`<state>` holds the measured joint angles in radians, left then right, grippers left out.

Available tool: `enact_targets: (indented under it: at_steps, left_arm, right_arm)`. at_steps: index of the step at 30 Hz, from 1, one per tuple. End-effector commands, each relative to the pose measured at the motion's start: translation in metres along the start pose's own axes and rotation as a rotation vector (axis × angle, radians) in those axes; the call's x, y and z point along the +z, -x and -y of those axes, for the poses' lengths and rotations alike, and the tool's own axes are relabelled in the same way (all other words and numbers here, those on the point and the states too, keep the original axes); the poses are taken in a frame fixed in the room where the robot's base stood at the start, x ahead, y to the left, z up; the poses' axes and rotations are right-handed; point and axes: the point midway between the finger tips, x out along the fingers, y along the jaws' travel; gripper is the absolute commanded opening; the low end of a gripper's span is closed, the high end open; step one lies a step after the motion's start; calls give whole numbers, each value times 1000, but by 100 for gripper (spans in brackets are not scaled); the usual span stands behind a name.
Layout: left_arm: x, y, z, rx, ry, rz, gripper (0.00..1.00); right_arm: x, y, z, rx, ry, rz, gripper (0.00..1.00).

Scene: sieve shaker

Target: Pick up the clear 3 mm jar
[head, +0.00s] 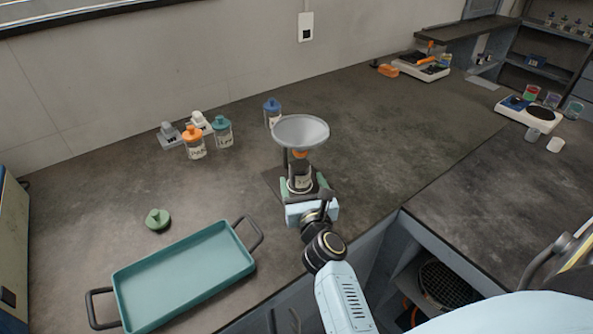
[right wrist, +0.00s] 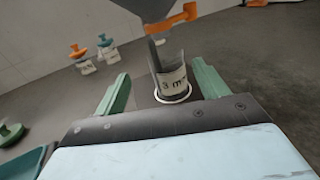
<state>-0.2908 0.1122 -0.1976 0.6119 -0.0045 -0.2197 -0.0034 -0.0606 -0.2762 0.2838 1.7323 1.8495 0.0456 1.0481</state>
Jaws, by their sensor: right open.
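The clear 3 mm jar (right wrist: 172,82) stands upright under a grey funnel, its label reading "3 m…" in the right wrist view. In the head view the jar (head: 300,176) shows partly behind my right gripper. My right gripper (head: 304,188) is open, with one green finger on each side of the jar; in the right wrist view (right wrist: 162,88) gaps show between the fingers and the jar. The jar's far side is hidden. My left gripper is not in view.
The funnel (head: 301,131) with an orange part sits directly above the jar. Jars with orange (head: 194,143), teal (head: 222,133) and blue (head: 272,112) lids stand behind. A green lid (head: 157,219) and a teal tray (head: 185,275) lie left. The counter right of the funnel is clear.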

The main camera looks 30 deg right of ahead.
Motion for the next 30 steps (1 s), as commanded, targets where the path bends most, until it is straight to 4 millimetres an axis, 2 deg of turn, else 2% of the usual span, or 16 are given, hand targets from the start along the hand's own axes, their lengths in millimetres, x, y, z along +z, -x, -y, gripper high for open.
enact_targets:
  at_steps: [2, 5, 11, 15, 21, 30]
  left_arm:
    - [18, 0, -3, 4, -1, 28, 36]
    - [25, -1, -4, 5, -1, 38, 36]
    - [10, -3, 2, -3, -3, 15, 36]
    - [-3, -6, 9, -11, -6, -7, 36]
    - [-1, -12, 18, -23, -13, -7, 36]
    - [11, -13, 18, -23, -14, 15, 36]
  right_arm:
    - [1, -17, 0, 1, 1, 3, 73]
    - [0, -32, 0, 2, 2, 2, 73]
    - [0, -47, 1, 1, 3, 1, 73]
    - [-2, -64, 6, 1, 4, 3, 73]
    - [-4, -91, 8, 2, 4, 3, 73]
    - [-3, -96, 8, 1, 3, 1, 73]
